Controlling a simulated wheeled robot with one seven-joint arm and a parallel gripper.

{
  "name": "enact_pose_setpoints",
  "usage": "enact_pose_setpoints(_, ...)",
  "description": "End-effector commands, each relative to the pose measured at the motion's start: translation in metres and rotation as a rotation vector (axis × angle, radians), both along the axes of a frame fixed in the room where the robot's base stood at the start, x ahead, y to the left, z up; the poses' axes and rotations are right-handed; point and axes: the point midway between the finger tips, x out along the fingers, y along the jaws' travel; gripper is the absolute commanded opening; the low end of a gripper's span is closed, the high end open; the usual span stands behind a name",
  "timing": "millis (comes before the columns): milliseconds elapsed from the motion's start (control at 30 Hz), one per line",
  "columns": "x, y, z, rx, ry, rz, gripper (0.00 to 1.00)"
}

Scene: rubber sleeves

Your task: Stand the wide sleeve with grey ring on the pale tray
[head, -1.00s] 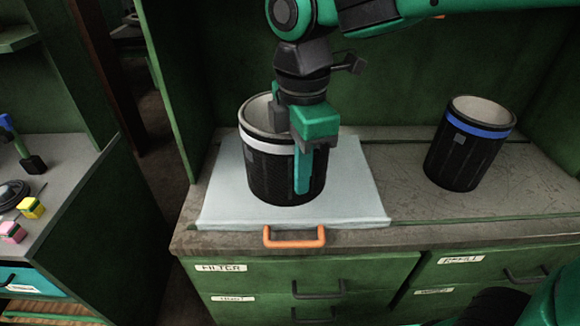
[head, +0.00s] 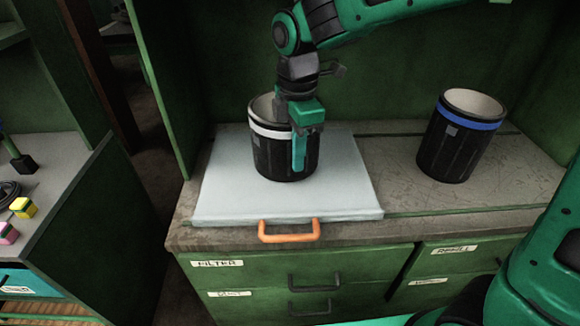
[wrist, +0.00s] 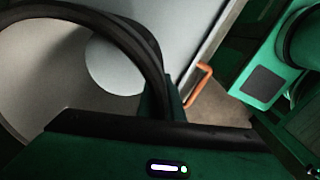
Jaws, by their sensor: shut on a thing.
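The wide black sleeve with the pale grey ring (head: 268,155) is upright over the middle of the pale tray (head: 235,198). Its base looks at or very near the tray surface; I cannot tell for sure whether it touches. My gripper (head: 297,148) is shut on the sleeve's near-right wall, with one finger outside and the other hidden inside. In the wrist view, the sleeve's pale inner wall (wrist: 50,85) and dark rim show, with the tray (wrist: 185,35) beyond and through its bottom opening.
A black sleeve with a blue ring (head: 458,148) stands on the counter to the right, clear of the tray. An orange handle (head: 289,231) sits at the tray's front edge. Drawers (head: 300,275) are below. A side bench (head: 50,190) with small blocks is at left.

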Motion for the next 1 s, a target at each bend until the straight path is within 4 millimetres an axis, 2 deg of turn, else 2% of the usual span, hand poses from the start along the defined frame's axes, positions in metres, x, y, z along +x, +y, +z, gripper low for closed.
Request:
enact_pose_setpoints(100, 0.012, 0.0, -0.006, 0.001, -0.001, 0.001, 0.0)
enact_pose_setpoints(333, 0.016, 0.0, -0.015, 0.001, -0.002, 0.002, 0.0)
enact_pose_setpoints(600, 0.016, 0.0, -0.047, 0.0, 0.0, 0.002, 0.0)
enact_pose_setpoints(967, 0.016, 0.001, -0.05, 0.002, -0.002, 0.003, 0.0)
enact_pose_setpoints(1000, 0.015, 0.0, -0.051, 0.0, 0.0, 0.003, 0.11)
